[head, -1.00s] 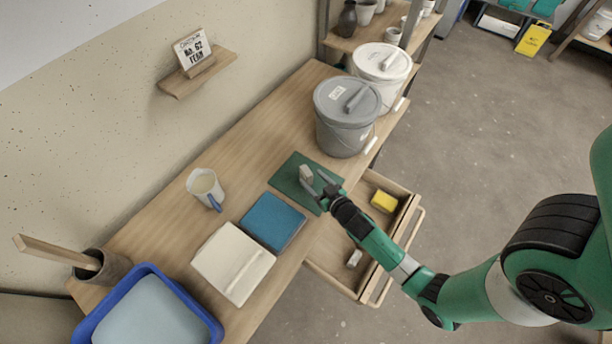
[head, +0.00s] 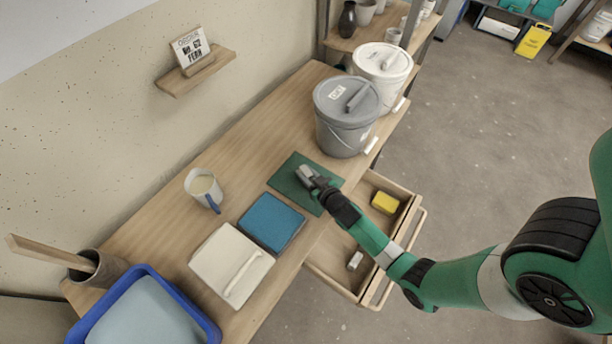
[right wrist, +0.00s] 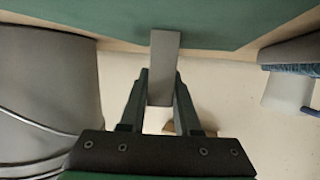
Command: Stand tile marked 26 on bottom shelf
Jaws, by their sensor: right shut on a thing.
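My right gripper (head: 307,175) is shut on a small grey tile (right wrist: 163,50) at the dark green mat (head: 287,184) on the workbench. In the right wrist view the tile stands up between the two fingers (right wrist: 160,92). No number can be read on the face that shows. In the head view the gripper covers part of the tile, and I cannot tell whether it still touches the mat. A rack shelf (head: 343,42) with pots stands at the back; I cannot tell if it is the bottom shelf. My left gripper is not in view.
A grey lidded bucket (head: 340,135) and a white one (head: 382,68) stand behind the mat. A blue tile (head: 271,222), a cream slab (head: 215,265) and a mug (head: 204,188) are nearby. An open drawer (head: 330,268) juts out below. A wall shelf (head: 180,84) holds a card.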

